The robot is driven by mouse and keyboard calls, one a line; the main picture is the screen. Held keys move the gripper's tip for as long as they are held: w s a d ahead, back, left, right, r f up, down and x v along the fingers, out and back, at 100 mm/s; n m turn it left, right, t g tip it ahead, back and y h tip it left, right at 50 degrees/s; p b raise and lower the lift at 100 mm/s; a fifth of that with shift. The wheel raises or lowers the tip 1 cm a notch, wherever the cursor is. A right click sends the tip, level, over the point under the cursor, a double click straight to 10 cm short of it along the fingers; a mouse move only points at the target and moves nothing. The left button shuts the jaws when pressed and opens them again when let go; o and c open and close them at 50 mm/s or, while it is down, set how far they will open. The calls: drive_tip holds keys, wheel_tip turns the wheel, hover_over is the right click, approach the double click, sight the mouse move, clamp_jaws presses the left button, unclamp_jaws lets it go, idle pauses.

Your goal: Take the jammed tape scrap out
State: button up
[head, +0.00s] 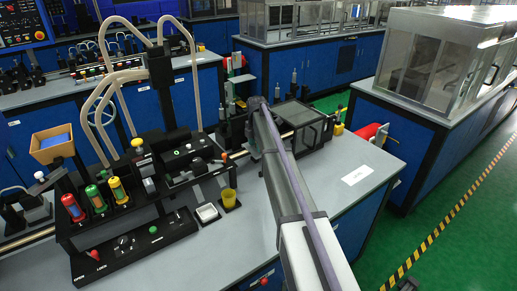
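I cannot make out a tape scrap in the head view; it is hidden or too small to tell. My arm reaches from the bottom of the picture to the bench's middle and covers part of the equipment behind it. My gripper is not visible; the far end of the arm is hidden among the machine parts. A dark framed box (307,124) stands just right of the arm's far end. A black station with small knobs (186,152) stands to the left of the arm.
A yellow cup (229,197) and a white tray (207,213) stand left of my arm. A black rack with red, green and yellow cylinders (95,197) is farther left. A white label (357,175) lies on the otherwise clear grey benchtop (345,205) at right.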

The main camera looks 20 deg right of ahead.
drive_tip(key=c, duration=0.9)
wheel_tip(320, 180, up, 10)
drive_tip(key=p, duration=1)
